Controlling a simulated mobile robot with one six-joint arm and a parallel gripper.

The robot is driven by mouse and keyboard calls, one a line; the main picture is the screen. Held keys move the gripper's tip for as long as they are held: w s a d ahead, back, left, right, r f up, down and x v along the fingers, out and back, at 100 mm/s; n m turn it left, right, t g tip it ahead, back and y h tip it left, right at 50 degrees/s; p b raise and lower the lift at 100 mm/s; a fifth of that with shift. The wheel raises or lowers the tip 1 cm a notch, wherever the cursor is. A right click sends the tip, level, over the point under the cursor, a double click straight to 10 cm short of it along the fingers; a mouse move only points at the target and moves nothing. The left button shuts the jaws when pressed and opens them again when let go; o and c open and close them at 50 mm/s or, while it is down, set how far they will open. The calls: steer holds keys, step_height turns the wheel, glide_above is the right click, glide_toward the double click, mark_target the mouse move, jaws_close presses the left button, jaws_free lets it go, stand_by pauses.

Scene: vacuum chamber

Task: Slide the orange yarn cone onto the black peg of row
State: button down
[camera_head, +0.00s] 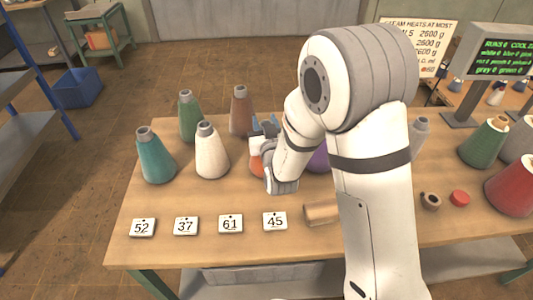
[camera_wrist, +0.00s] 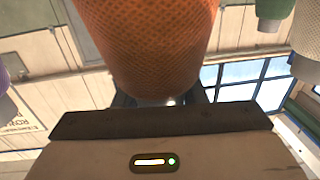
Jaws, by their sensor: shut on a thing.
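The orange yarn cone (camera_head: 255,162) is mostly hidden behind my arm in the head view, with a sliver showing near the middle of the table. In the wrist view the orange cone (camera_wrist: 150,45) fills the top centre, its textured yarn close to the camera. My gripper (camera_head: 265,128) is shut on the cone at its narrow end. I cannot tell whether the cone touches the table. No black peg can be made out in either view; my arm covers part of the table.
Teal (camera_head: 156,158), white (camera_head: 211,155), green (camera_head: 190,118) and brown (camera_head: 241,112) cones stand left of my gripper. A purple cone (camera_head: 318,160) is partly behind my arm. Number cards, including 45 (camera_head: 275,221), line the front.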

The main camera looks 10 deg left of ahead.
stand_by(0.4)
step_height(320, 180, up, 10)
steer(key=shift+r, duration=0.1)
stand_by(0.4)
stand_by(1.3)
